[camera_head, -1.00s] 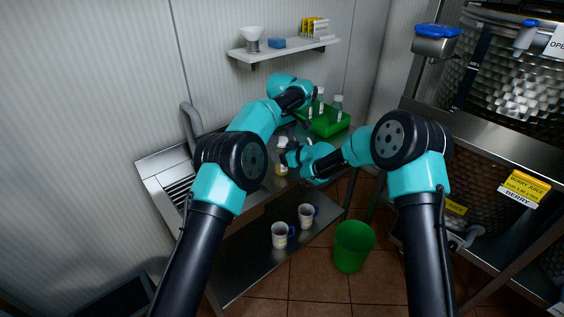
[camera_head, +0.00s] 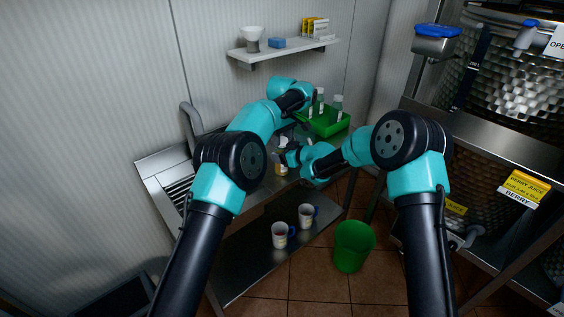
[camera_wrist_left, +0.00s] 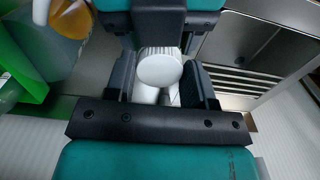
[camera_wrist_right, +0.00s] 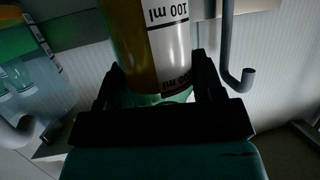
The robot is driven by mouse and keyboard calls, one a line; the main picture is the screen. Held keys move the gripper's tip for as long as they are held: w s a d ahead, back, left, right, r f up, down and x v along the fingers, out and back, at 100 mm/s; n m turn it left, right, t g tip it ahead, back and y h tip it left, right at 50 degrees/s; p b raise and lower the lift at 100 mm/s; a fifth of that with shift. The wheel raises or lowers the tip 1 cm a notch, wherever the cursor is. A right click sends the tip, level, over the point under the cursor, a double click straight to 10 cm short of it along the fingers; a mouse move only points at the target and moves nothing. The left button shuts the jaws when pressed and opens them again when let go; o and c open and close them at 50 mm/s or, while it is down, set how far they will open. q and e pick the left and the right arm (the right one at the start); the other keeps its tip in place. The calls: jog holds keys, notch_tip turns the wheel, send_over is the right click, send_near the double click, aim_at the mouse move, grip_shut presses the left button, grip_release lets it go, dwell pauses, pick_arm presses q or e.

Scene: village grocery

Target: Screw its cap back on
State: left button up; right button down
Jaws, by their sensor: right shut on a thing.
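A small bottle (camera_head: 282,169) with amber content stands upright between my arms in the head view, small and partly covered. The right wrist view shows its amber side and white label (camera_wrist_right: 172,45) marked 100 ml up close. My right gripper (camera_wrist_right: 160,88) is shut on the bottle. A round white cap (camera_wrist_left: 160,70) shows in the left wrist view between the fingers of my left gripper (camera_wrist_left: 162,88), which look slightly apart around it. My left arm hides most of this spot in the head view. I cannot tell whether the cap touches the bottle neck.
A green rack (camera_head: 328,122) with several capped bottles stands just behind on the metal counter. Two white cups (camera_head: 279,235) stand on the lower shelf. A green bin (camera_head: 352,246) is on the floor. A wall shelf (camera_head: 285,50) hangs above; steel tanks stand at right.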

pick_arm(q)
jog(key=o, duration=0.4)
jog(key=shift+c, duration=0.2)
jog(key=shift+r, duration=2.25)
jog(key=o, duration=0.6)
jog(key=shift+c, duration=0.2)
pick_arm(e)
jog(key=shift+c, duration=0.8)
grip_release()
